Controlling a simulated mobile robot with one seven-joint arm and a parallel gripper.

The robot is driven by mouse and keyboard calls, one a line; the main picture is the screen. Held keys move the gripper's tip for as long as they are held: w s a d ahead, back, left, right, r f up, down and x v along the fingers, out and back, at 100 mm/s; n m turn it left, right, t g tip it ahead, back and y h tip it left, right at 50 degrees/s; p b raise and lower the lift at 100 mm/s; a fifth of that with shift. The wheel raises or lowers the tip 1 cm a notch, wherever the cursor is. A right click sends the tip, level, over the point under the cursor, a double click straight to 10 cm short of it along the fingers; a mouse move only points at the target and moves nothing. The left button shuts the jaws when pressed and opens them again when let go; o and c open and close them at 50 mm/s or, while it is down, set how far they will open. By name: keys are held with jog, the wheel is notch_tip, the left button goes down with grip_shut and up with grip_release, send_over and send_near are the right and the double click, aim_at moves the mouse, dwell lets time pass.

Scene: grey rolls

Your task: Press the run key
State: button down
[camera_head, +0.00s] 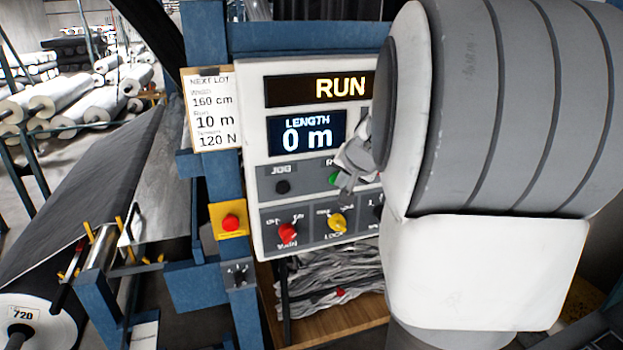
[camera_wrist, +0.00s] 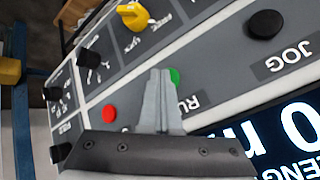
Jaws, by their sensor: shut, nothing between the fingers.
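The green run key (camera_head: 333,178) sits on the control panel (camera_head: 255,150), below the display, with its label partly hidden. In the wrist view the green key (camera_wrist: 175,76) shows beside my fingertips, which cover part of it. My gripper (camera_head: 345,186) is shut and empty, with its fingertips at the key. The wrist view also shows my gripper's closed fingers (camera_wrist: 159,72). I cannot tell whether the tips touch the key. The upper display (camera_head: 340,88) reads RUN. The length display (camera_head: 306,132) reads 0 m.
The black JOG key (camera_head: 282,187) is left of the run key. A red button (camera_wrist: 109,112) is on the other side. Below are a red knob (camera_head: 288,233) and a yellow lock knob (camera_head: 337,223). A red stop button (camera_head: 231,222) is on the blue post. My arm hides the panel's right side.

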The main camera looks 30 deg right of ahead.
jog(key=shift+s+a+b, duration=0.15)
jog(key=shift+s+b, duration=0.25)
jog(key=shift+s, duration=0.25)
jog(key=shift+s, duration=0.1)
jog(key=s+b, duration=0.1)
jog(key=s, duration=0.1)
jog(key=s+a+b, duration=0.1)
jog(key=s, duration=0.1)
jog(key=shift+s+a+b, duration=0.1)
jog(key=shift+s+b, duration=0.25)
